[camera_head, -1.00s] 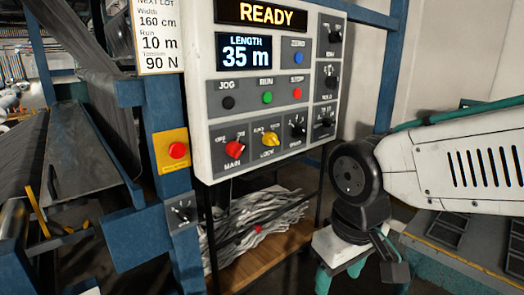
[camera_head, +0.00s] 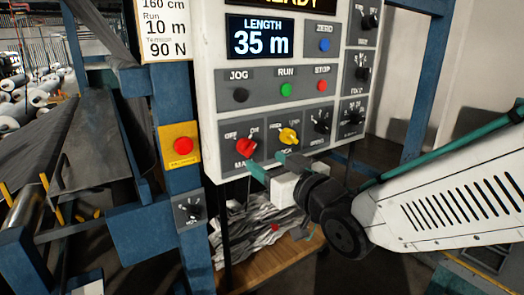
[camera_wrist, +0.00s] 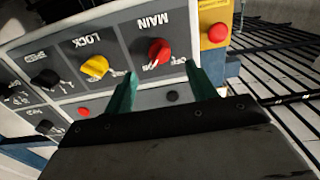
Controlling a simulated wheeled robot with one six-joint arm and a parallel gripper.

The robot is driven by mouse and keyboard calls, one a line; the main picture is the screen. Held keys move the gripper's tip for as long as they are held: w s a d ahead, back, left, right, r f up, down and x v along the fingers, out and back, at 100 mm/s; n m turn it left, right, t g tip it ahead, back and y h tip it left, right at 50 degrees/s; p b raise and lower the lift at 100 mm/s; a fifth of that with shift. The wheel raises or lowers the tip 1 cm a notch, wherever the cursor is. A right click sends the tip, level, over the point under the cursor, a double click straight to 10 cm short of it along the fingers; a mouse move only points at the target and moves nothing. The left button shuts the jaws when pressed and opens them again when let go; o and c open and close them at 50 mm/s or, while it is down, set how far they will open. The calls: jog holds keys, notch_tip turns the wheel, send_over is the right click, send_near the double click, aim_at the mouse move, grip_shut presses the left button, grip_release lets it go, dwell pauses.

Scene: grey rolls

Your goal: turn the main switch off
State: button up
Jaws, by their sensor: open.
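The red MAIN switch (camera_head: 246,146) is a rotary knob at the lower left of the white control panel. Its pointer leans up and right, toward the ON label and away from OFF. In the wrist view the red knob (camera_wrist: 159,52) shows upside down, between and beyond the two green fingertips. My gripper (camera_head: 270,167) is open and empty, just below and in front of the MAIN and LOCK plates. In the wrist view my gripper (camera_wrist: 160,72) has one finger on each side of the knob's line, apart from it as far as I can tell.
The yellow LOCK knob (camera_head: 288,136) sits right beside the MAIN switch, with black knobs (camera_head: 322,121) further right. JOG, RUN and STOP buttons (camera_head: 322,86) are above. A red emergency button (camera_head: 183,145) on a yellow box is left of the panel. A blue post (camera_head: 170,100) stands there.

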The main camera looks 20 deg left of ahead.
aim_at(252, 151)
jog(key=x, duration=0.7)
jog(key=shift+w+a, duration=0.1)
jog(key=shift+w, duration=0.1)
jog(key=c, duration=1)
